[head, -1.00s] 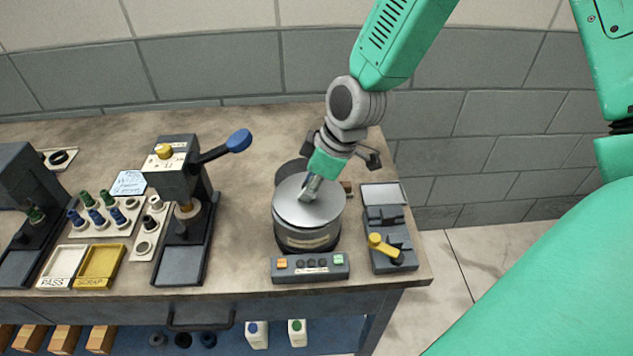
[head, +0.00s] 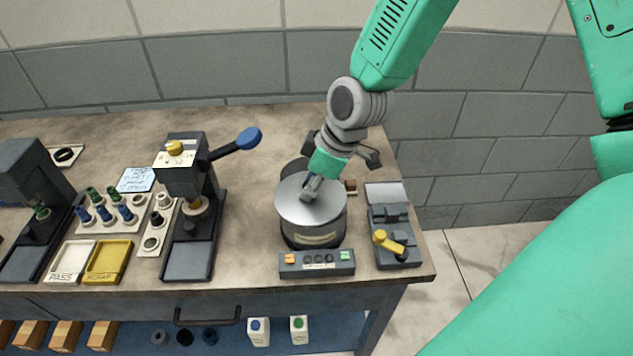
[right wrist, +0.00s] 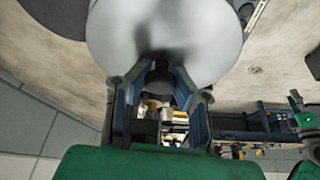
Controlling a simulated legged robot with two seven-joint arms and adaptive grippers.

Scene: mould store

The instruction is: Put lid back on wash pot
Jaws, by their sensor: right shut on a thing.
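The wash pot (head: 318,230) is a round metal pot with a dark base and a pale label, standing on the bench at the right. Its lid (head: 297,207) is a flat silver disc lying over the pot's mouth; whether it is fully seated I cannot tell. My right gripper (head: 312,188) reaches down from above and is shut on the lid's knob, which the fingers mostly hide. In the right wrist view the lid (right wrist: 170,40) fills the top, with the dark knob between the fingers of my right gripper (right wrist: 160,85).
A control box (head: 317,263) with buttons stands in front of the pot. A grey fixture with a yellow lever (head: 390,245) is close on its right. A press with a blue-tipped handle (head: 190,185) stands left. PASS (head: 70,270) and SCRAP (head: 108,272) trays lie further left. Bench between press and pot is clear.

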